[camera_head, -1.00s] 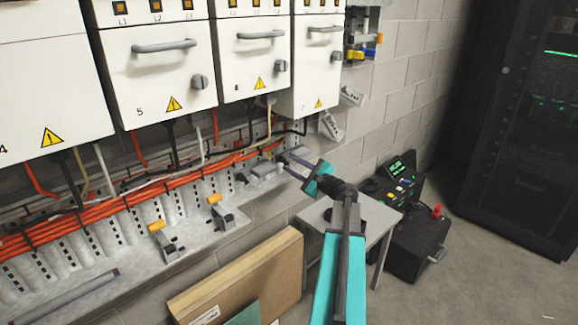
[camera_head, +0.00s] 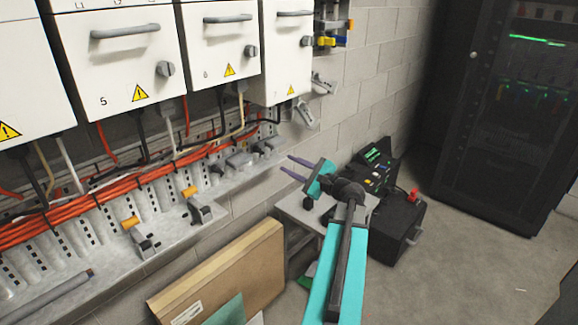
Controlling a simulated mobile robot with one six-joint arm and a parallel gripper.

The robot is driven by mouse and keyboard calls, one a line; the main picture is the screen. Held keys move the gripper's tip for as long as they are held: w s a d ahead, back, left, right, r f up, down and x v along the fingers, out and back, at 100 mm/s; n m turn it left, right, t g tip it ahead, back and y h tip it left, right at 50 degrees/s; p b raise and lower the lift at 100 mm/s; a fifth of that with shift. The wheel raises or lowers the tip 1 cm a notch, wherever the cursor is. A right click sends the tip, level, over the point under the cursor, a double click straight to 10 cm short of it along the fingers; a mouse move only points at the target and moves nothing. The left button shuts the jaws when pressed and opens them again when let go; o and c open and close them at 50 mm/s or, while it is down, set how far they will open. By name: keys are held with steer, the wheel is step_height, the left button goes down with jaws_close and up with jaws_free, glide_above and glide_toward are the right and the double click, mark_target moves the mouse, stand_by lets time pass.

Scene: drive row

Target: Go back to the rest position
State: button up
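My gripper (camera_head: 294,167) is at the end of my teal and black arm, to the right of the cable tray's end. Its two purple-grey fingers point left and stand apart, with nothing seen between them. It appears in front of the wall and a small grey table (camera_head: 300,212), clear of the tray in the picture. The rest position itself is not marked in the view.
White drive cabinets (camera_head: 128,60) hang on the wall at left, above a grey tray (camera_head: 90,270) with orange cables (camera_head: 75,208). A cardboard panel (camera_head: 235,270) leans below. A black case (camera_head: 400,235) and a dark server rack (camera_head: 500,120) stand right. Floor at lower right is clear.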

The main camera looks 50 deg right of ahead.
stand_by(0.3)
steer(key=w+a+f+n+g+y, duration=0.3)
steer(key=w+a+f+n+g, duration=0.15)
steer(key=a+f, duration=0.85)
steer(key=w+a+f+n+g+y, duration=0.35)
steer(key=w+a+f, duration=0.25)
steer(key=a+f, duration=0.7)
steer(key=s+a+f+n+g+y, duration=0.1)
steer(key=s+a+f+n+g, duration=0.1)
steer(key=a+f, duration=0.3)
steer(key=s+a+f+n+g, duration=0.1)
steer(key=a+f+n, duration=0.25)
steer(key=a, duration=0.35)
steer(key=s+a+f+n+g, duration=0.7)
steer(key=s+a+f, duration=0.55)
steer(key=a, duration=0.25)
steer(key=s+a+f+n+g+h, duration=0.1)
steer(key=s+f+n+g+h, duration=0.1)
steer(key=s, duration=0.6)
steer(key=s+a+f+n+g+h, duration=0.2)
steer(key=s+f+n+g+h, duration=0.1)
steer(key=s+f+n+h, duration=0.1)
steer(key=shift+s+a+f+n, duration=0.3)
steer(key=shift+s+f+n, duration=0.4)
steer(key=shift+s+n, duration=0.9)
